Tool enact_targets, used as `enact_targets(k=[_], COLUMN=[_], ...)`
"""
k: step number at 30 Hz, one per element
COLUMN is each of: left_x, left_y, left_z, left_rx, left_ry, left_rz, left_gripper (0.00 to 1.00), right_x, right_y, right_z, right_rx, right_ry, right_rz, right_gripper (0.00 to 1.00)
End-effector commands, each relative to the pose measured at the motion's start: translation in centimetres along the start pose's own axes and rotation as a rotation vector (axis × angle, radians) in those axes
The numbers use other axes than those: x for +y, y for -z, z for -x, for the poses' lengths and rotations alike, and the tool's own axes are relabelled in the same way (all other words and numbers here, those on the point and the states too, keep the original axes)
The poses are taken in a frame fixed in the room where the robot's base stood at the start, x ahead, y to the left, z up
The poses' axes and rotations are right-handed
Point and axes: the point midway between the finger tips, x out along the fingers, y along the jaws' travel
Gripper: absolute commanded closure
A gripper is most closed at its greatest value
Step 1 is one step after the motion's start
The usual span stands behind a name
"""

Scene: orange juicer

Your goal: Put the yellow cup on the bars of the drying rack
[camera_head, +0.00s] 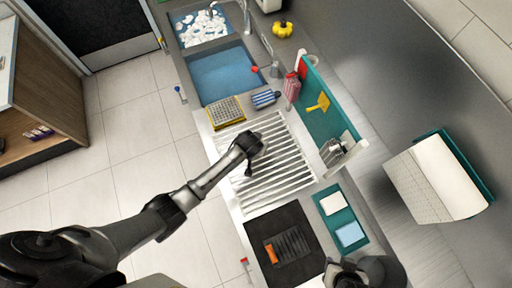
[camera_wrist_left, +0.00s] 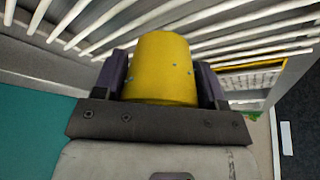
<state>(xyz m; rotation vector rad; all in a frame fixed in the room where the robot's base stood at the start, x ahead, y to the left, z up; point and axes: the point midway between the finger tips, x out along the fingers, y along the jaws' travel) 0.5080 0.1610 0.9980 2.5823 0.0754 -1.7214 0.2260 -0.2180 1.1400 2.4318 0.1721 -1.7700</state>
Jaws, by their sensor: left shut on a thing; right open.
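The yellow cup (camera_wrist_left: 162,70) sits between the two fingers of my left gripper (camera_wrist_left: 163,85) in the left wrist view. That gripper is shut on it. The white bars of the drying rack (camera_wrist_left: 250,22) show just beyond the cup; I cannot tell whether the cup touches them. In the head view my left gripper (camera_head: 250,146) is over the upper middle of the drying rack (camera_head: 272,178), and the cup is hidden beneath it. My right gripper (camera_head: 347,277) is open at the bottom edge of the head view, partly cut off, away from the rack.
A yellow-edged crate (camera_head: 226,112) and a blue striped item (camera_head: 265,99) stand above the rack. A teal panel (camera_head: 325,105) stands along its right side. A black mat (camera_head: 283,244) and a teal tray (camera_head: 341,215) lie below. The sink (camera_head: 222,74) is at the top.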

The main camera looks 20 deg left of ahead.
Motion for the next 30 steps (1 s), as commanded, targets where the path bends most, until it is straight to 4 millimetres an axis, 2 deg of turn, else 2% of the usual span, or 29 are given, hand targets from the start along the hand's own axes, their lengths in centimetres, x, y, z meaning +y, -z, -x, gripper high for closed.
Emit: enact_targets(k=[7,21,22,30], left_x=[0.0,0.0,0.0,0.0], left_y=[-1.2,-1.4,-1.4,-1.4], left_z=[-2.6,-3.2,-3.2,-3.1], left_rx=[-0.002,-0.001,-0.001,-0.001], left_ry=[0.001,0.001,0.001,0.001], left_rz=[0.000,0.000,0.000,0.000], left_gripper=[0.58,0.58,0.34,0.10], right_x=[-0.2,-0.2,-0.2,0.0], right_y=[0.1,0.0,0.0,0.0], right_z=[0.2,0.0,0.0,0.0], right_rx=[0.001,0.001,0.001,0.000], right_ry=[0.005,0.005,0.005,-0.001], right_rz=[-0.006,-0.007,-0.006,0.001], right_gripper=[0.57,0.57,0.57,0.57])
